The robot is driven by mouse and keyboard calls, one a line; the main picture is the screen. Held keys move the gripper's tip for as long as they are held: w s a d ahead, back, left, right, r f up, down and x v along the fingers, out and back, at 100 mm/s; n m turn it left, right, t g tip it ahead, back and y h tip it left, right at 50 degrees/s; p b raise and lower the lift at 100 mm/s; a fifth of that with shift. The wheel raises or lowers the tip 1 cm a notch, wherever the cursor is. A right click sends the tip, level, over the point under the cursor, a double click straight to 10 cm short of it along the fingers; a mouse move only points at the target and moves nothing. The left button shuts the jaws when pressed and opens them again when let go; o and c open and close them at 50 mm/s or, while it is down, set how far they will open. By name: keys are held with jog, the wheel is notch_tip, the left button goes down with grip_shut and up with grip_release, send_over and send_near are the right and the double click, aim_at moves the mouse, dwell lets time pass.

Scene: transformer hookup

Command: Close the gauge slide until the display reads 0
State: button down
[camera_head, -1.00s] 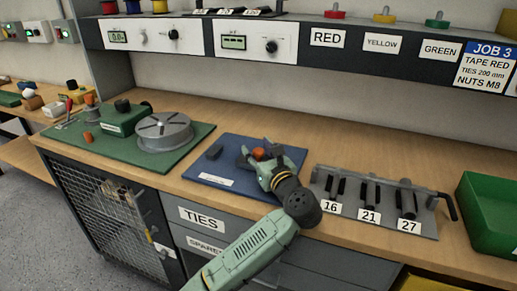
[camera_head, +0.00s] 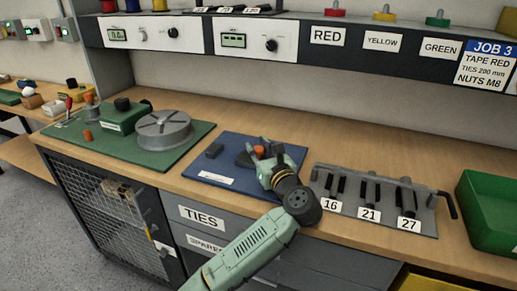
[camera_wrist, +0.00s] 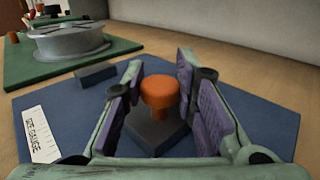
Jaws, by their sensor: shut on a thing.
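The size gauge is a blue plate (camera_head: 222,183) with a white label, "SIZE GAUGE" in the wrist view (camera_wrist: 40,135). A dark fixed block (camera_head: 213,150) stands on its left part; it also shows in the wrist view (camera_wrist: 96,74). The dark slide block (camera_wrist: 150,135) carries an orange knob (camera_wrist: 160,100) and stands to the right of the fixed block, with a clear gap between. My gripper (camera_head: 268,152) has its fingers on either side of the knob and is shut on it. Its right pad appears against the knob. A display (camera_head: 234,41) on the shelf shows dashes; its exact reading is too small to tell.
A green board (camera_head: 120,158) with a round grey turntable (camera_head: 163,128) lies left of the gauge. A grey rack (camera_head: 345,210) with slots marked 16, 21 and 27 stands close on the right. A green bin (camera_head: 490,215) is farther right. Bench behind the gauge is clear.

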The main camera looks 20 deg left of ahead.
jog(key=a+b, duration=0.2)
jog(key=a, duration=0.4)
jog(key=shift+a+f, duration=0.1)
jog(key=shift+a, duration=0.3)
jog(key=shift+w+a, duration=0.1)
jog(key=shift+a, duration=0.1)
jog(key=c, duration=1.4)
grip_release()
jog(key=shift+a, duration=0.1)
jog(key=shift+o, duration=0.4)
jog(key=shift+d, duration=0.25)
jog(key=v, duration=1.1)
jog(key=shift+s+d, duration=0.15)
jog(key=shift+s, duration=0.2)
